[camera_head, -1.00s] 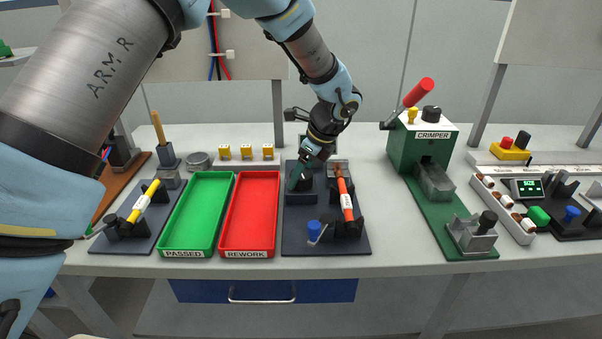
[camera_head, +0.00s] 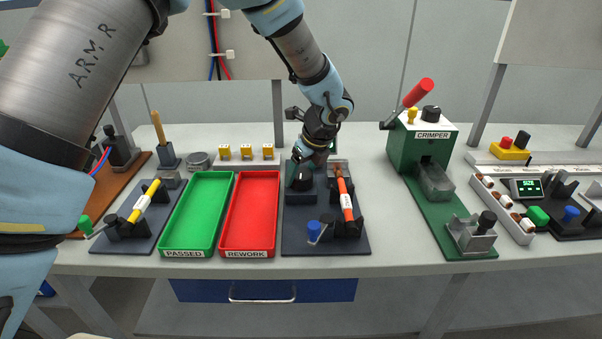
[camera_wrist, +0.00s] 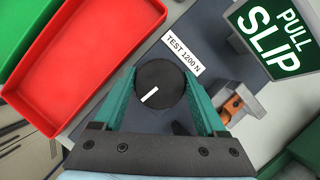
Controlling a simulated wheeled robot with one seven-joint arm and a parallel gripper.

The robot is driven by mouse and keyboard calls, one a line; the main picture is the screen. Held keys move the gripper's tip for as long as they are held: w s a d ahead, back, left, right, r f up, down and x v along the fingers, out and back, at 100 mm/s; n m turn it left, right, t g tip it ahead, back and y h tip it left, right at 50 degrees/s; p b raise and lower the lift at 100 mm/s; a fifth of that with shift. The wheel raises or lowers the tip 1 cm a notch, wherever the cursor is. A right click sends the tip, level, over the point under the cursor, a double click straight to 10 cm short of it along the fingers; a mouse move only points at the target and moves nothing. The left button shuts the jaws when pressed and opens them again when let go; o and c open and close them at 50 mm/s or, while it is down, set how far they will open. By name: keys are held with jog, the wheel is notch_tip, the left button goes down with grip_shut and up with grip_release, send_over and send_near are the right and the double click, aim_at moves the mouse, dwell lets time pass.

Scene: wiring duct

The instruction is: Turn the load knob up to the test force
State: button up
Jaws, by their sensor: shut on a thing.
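The load knob (camera_wrist: 162,76) is round and black with a white pointer line, which points down and to the left in the wrist view. My gripper (camera_wrist: 159,88) has a green finger on each side of the knob and is shut on it. A white label reading TEST 1200 N (camera_wrist: 183,55) lies beside the knob. A green display (camera_wrist: 277,30) reads PULL and SLIP. In the head view the knob (camera_head: 302,183) sits on the dark test plate (camera_head: 291,235), under my gripper (camera_head: 300,175).
On the same plate an orange-sleeved part (camera_head: 342,188) lies in a holder, beside a blue-knobbed lever (camera_head: 314,229). The red REWORK tray (camera_head: 248,212) and green PASSED tray (camera_head: 195,215) stand to the left. The green crimper (camera_head: 421,150) stands to the right.

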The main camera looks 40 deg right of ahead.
jog(key=o, duration=1.3)
jog(key=b+v, duration=0.2)
jog(key=v, duration=0.8)
jog(key=shift+s+r, duration=0.25)
jog(key=shift+r, duration=0.1)
